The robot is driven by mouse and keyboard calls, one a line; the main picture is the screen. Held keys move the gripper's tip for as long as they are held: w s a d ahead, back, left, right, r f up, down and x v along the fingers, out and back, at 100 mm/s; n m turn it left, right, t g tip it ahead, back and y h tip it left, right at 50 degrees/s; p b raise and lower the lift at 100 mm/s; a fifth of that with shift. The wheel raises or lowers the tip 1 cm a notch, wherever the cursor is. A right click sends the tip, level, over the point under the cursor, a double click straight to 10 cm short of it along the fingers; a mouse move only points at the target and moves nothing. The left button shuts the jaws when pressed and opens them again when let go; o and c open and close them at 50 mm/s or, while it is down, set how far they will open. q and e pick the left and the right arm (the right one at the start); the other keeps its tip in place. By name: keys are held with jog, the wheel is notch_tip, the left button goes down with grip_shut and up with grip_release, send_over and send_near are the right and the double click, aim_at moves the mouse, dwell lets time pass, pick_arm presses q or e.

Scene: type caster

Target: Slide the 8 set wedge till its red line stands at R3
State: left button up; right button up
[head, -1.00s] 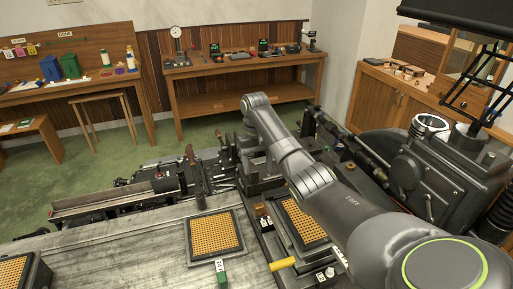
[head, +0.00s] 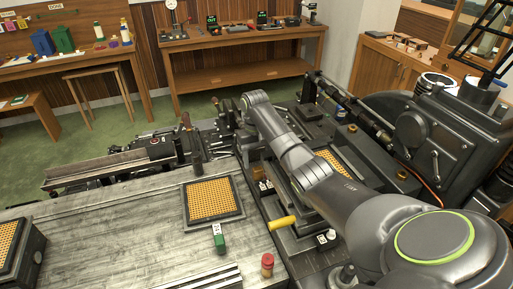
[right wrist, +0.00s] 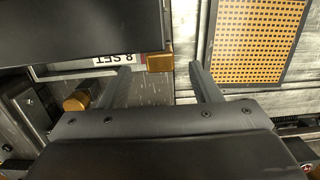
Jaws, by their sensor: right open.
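A white label reading "8 SET" (right wrist: 113,59) appears upside down in the right wrist view, beside a brass block (right wrist: 160,61). My right gripper (right wrist: 160,70) is open, with its fingers apart on either side of the brass block. I cannot tell whether a finger touches it. In the head view my right arm reaches across the machine, and its fingers are not clearly visible. A brass piece (head: 258,170) and a small white label (head: 265,186) show left of the arm. I cannot make out the wedge's red line or the R3 mark. My left gripper is not in view.
A yellow handle (head: 283,223) and a red-topped peg (head: 267,264) stand nearby. Dark machinery (head: 420,140) fills the right.

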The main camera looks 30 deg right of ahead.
aim_at(258, 168)
jog(key=f, duration=0.3)
jog(key=shift+s+f+p, duration=0.25)
jog(key=shift+p, duration=0.05)
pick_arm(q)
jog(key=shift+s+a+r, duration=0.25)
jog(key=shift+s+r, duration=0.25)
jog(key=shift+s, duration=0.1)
pick_arm(e)
jog(key=shift+a+f, duration=0.1)
jog(key=shift+f, duration=0.4)
jog(key=c, duration=1.2)
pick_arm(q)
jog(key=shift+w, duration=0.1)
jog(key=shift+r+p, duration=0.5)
pick_arm(e)
jog(key=shift+w+a, duration=0.15)
jog(key=shift+a, duration=0.45)
jog(key=shift+w+a, duration=0.15)
jog(key=shift+a, duration=0.45)
jog(key=o, duration=1.2)
jog(key=shift+r, duration=0.15)
